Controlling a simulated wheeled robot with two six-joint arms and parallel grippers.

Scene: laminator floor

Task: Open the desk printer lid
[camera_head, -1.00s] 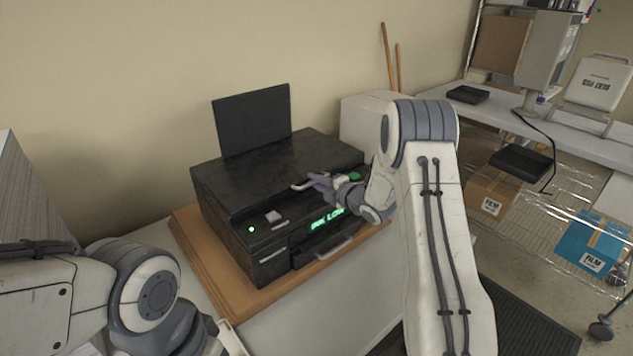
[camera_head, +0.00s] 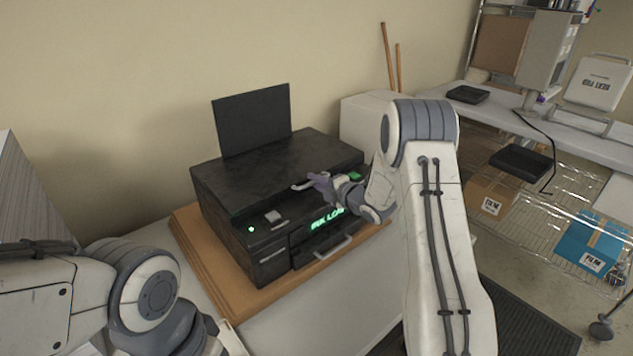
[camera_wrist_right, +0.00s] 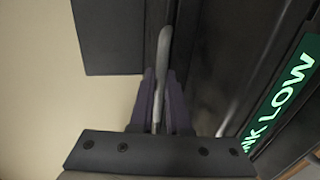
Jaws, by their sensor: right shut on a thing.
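The black desk printer (camera_head: 262,235) sits on a wooden board on a white cabinet, with its paper support upright at the back. Its flat lid (camera_head: 270,172) looks down or nearly so. My right gripper (camera_head: 312,183) is at the lid's front edge, shut on a light lid handle (camera_wrist_right: 165,50); the right wrist view shows this bar between the two dark fingers (camera_wrist_right: 160,100). The green "INK LOW" display (camera_wrist_right: 285,95) is right of the fingers there. My left arm is at the lower left in the head view, its fingertips out of view.
The wooden board (camera_head: 190,240) sticks out around the printer. A white box (camera_head: 365,118) stands behind it to the right. A wire shelf with boxes and a bench (camera_head: 560,125) are at the far right.

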